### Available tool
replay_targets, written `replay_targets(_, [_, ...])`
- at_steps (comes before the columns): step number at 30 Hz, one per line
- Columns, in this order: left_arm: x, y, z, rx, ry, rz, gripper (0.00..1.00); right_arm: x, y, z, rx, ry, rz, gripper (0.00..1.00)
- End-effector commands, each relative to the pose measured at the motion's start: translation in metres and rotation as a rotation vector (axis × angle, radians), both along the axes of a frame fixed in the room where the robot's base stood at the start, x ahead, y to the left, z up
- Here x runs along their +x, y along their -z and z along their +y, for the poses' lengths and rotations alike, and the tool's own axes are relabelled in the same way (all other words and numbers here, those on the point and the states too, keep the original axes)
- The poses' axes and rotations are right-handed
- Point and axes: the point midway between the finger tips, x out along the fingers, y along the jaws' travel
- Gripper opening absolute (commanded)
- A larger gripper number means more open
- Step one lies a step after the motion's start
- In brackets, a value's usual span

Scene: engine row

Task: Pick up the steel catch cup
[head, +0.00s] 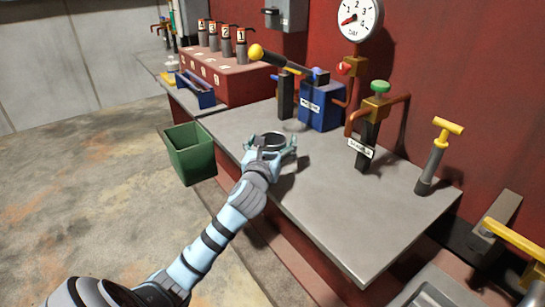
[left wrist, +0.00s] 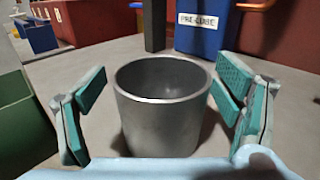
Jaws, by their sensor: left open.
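The steel catch cup (left wrist: 162,112) stands upright on the grey bench top, its open mouth facing up. My left gripper (left wrist: 160,100) is open, with one teal-padded finger on each side of the cup and a visible gap on both sides. In the head view the cup's rim (head: 271,137) shows between the fingers of the left gripper (head: 270,148), and the wrist hides its lower part. My right gripper is not in either view.
A blue PRE-LUBE box (head: 321,106) with a yellow-knobbed lever stands behind the cup. A green bin (head: 190,153) hangs at the bench's left edge. A green-knobbed valve (head: 375,115) and a yellow T-handle (head: 437,155) stand right. The front bench top (head: 345,225) is clear.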

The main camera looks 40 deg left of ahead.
Motion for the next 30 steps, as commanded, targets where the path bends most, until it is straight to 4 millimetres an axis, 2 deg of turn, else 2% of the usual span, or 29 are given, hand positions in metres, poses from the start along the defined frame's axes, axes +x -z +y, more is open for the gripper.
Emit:
replay_targets(2, [0.0,-0.001,0.0,0.0,0.001,0.0,0.84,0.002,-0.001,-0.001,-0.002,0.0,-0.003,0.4])
replay_targets(12, [0.0,-0.001,-0.001,0.0,0.001,0.0,0.3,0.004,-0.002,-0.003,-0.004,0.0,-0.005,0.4])
replay_targets(20, [0.0,-0.007,-0.001,0.0,0.001,-0.001,0.29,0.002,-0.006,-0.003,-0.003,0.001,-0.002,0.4])
replay_targets(30, [-0.001,-0.091,-0.001,0.0,0.004,-0.004,0.29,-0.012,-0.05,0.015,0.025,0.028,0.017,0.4])
